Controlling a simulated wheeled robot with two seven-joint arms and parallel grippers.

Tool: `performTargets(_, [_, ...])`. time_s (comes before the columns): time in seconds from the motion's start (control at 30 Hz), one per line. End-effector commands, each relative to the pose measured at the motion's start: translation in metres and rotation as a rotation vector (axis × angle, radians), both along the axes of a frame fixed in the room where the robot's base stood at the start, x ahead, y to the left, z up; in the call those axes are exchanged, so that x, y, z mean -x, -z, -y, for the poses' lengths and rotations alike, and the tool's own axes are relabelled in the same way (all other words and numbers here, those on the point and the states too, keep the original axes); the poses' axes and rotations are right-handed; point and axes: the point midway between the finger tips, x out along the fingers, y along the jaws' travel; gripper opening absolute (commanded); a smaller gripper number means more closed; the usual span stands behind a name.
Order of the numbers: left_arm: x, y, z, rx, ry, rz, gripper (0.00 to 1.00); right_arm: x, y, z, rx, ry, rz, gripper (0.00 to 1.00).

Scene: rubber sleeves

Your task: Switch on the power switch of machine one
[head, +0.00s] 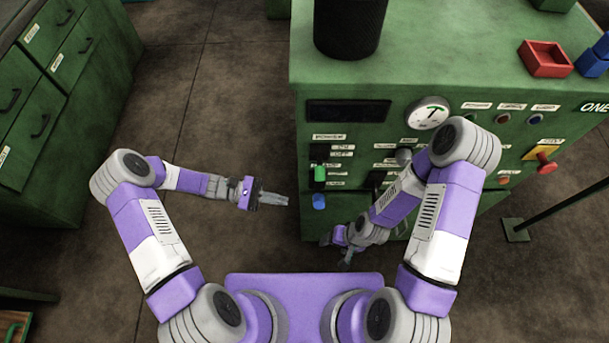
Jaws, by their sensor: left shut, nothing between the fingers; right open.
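Machine one (450,60) is the green cabinet at the right with a "ONE" label (594,107). Its front panel has a black switch block (319,152), a green knob (319,173) and a blue knob (319,201) near its left edge. The small labels are too blurred to tell which control is the power switch. My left gripper (284,200) is shut and empty, pointing right, just left of the blue knob and apart from it in the picture. My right gripper (346,262) is open, low in front of the cabinet; my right arm hides part of the panel.
A gauge (428,113) and a red handle on a yellow plate (546,165) are on the panel. A black cylinder (350,25) and a red box (544,58) stand on top. Green drawers (60,90) stand at left. The floor between is clear.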

Motion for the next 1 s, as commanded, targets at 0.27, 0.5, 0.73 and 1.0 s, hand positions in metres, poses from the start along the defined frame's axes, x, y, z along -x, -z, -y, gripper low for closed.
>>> performTargets(0.27, [-0.038,-0.046,-0.035,0.283,-0.104,-0.011,0.0,0.0,0.004,0.0,0.0,0.0,0.0,0.68])
performTargets(0.5, [-0.04,-0.05,-0.038,0.303,-0.107,-0.01,0.0,0.0,0.004,0.0,0.0,0.0,0.0,0.68])
performTargets(0.73, [-0.039,-0.051,-0.034,0.302,-0.105,-0.011,0.0,0.0,0.005,0.0,0.0,0.0,0.0,0.68])
performTargets(1.0, [-0.034,-0.063,0.008,0.303,-0.1,-0.011,0.0,0.0,0.008,0.0,0.0,0.0,0.0,0.68])
